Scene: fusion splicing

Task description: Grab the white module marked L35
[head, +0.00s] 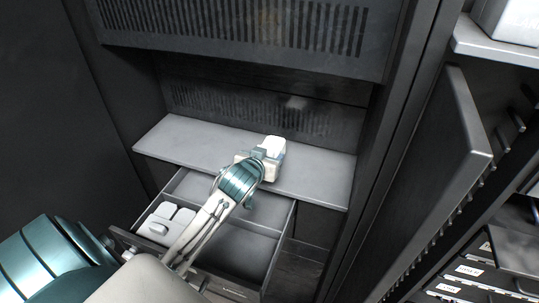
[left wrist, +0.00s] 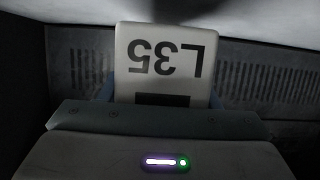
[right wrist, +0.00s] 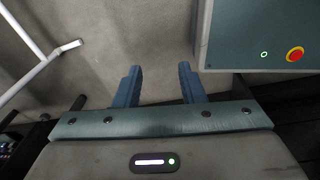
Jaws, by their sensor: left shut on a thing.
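The white module marked L35 (left wrist: 165,62) fills the top middle of the left wrist view, its label upside down there. My left gripper (left wrist: 163,98) is shut on it, with the blue fingers at its two sides. In the head view the module (head: 274,146) shows as a small white block at the end of my left arm, over the grey shelf. My left gripper there (head: 262,157) hides part of it. My right gripper (right wrist: 157,88) is open and empty in the right wrist view, and is not in the head view.
An open drawer (head: 285,232) below the shelf (head: 180,139) holds white modules (head: 163,222) at its left; the rest looks empty. A cabinet door (head: 440,170) stands open at the right. A box with a red button (right wrist: 295,54) is near my right gripper.

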